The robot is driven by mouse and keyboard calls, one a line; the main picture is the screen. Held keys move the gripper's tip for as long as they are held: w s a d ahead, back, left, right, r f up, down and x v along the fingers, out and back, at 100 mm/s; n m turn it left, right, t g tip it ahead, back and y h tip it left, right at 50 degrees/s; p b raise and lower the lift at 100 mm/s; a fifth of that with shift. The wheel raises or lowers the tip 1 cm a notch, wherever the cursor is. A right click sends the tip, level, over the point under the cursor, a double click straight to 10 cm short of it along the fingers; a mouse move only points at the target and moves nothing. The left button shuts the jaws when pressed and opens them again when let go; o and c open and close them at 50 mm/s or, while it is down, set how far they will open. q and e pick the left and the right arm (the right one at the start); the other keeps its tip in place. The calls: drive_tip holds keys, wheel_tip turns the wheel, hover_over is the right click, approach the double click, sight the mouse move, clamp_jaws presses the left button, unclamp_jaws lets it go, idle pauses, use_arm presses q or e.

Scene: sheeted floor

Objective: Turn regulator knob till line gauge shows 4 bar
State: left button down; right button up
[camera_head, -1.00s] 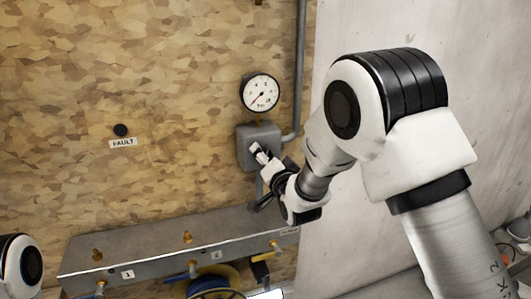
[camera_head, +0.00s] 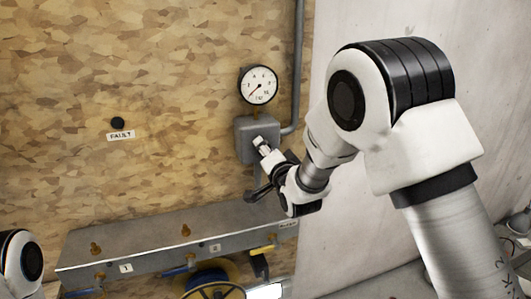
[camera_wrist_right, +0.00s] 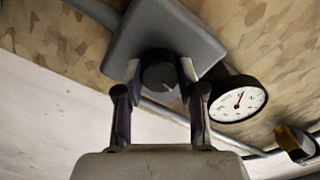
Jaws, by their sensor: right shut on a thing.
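The round white line gauge (camera_head: 258,86) is on the board above the grey regulator box (camera_head: 243,140). Its red needle points to the lower left in the head view, near the low end; the figures are too small to read surely. The dark knob (camera_wrist_right: 158,72) with a pale mark shows in the right wrist view, and the gauge (camera_wrist_right: 240,100) shows beside it. My right gripper (camera_wrist_right: 160,78) is shut on the knob, one finger on each side. In the head view this gripper (camera_head: 262,146) hides the knob. Only part of my left arm shows at the lower left; its gripper is out of view.
A black FAULT lamp (camera_head: 117,123) is on the board at left. Below is a grey metal rail (camera_head: 140,236) with brass fittings and numbered labels. A grey pipe (camera_head: 299,60) runs up right of the gauge.

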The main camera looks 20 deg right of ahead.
drive_tip(key=shift+f+m+b, duration=0.15)
drive_tip(key=shift+m+b, duration=1.4)
drive_tip(key=shift+m, duration=1.5)
drive_tip(key=shift+f+m+b, duration=0.1)
drive_tip(key=shift+m+b, duration=1.4)
drive_tip(key=shift+m, duration=1.55)
drive_tip(key=o, duration=1.1)
drive_tip(key=shift+o, duration=0.2)
drive_tip(key=shift+r, duration=0.1)
drive_tip(key=shift+s, duration=0.2)
